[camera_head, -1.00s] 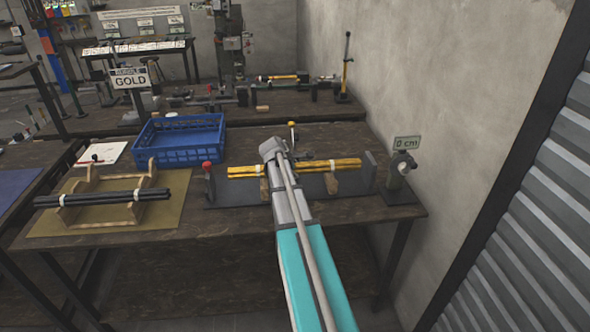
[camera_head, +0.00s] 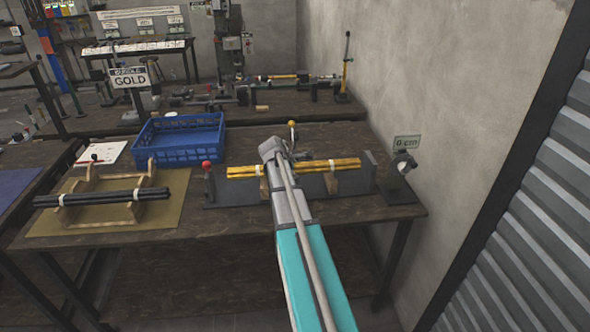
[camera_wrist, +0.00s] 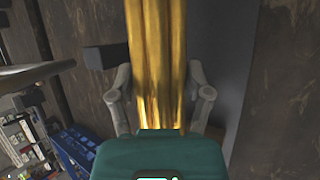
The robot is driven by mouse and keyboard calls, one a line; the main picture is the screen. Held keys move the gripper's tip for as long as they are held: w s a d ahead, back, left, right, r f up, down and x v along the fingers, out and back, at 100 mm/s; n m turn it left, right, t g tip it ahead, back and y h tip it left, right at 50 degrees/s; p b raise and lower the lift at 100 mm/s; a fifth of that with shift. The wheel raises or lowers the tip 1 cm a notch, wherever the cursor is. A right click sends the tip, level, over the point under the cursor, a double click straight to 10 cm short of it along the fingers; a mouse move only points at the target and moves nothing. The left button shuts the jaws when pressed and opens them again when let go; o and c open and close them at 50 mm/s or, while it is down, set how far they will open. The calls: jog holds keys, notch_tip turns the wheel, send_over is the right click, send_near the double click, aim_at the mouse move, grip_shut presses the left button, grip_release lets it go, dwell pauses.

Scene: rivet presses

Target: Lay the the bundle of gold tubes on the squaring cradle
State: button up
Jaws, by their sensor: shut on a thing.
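The bundle of gold tubes (camera_head: 335,164) lies level at the squaring cradle (camera_head: 222,192), a dark channel with upright end plates and light wooden supports. White bands show near both ends of the bundle. My gripper (camera_wrist: 164,100) is shut on the bundle, one finger on each side of the tubes in the wrist view. In the head view my arm hides the bundle's middle and my fingers. I cannot tell whether the bundle touches the supports.
A blue crate (camera_head: 180,138) stands behind left, with a GOLD sign (camera_head: 130,80) behind it. A wooden cradle (camera_head: 150,184) with black tubes (camera_head: 100,198) is at left. A post with a "0 cm" sign (camera_head: 407,142) stands right of the cradle. A red knob (camera_head: 207,165) marks its left end.

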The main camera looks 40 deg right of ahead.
jog(key=shift+f+b, duration=1.35)
jog(key=shift+f, duration=0.05)
dwell(0.4)
jog(key=o, duration=1.4)
jog(key=shift+c, duration=0.2)
jog(key=shift+r, duration=0.25)
notch_tip(320, 180, up, 3)
jog(key=p, duration=0.3)
jog(key=shift+f, duration=0.15)
jog(key=shift+d+r, duration=0.1)
jog(key=shift+r, duration=0.1)
notch_tip(320, 180, up, 5)
jog(key=p, duration=0.6)
jog(key=shift+r, duration=0.2)
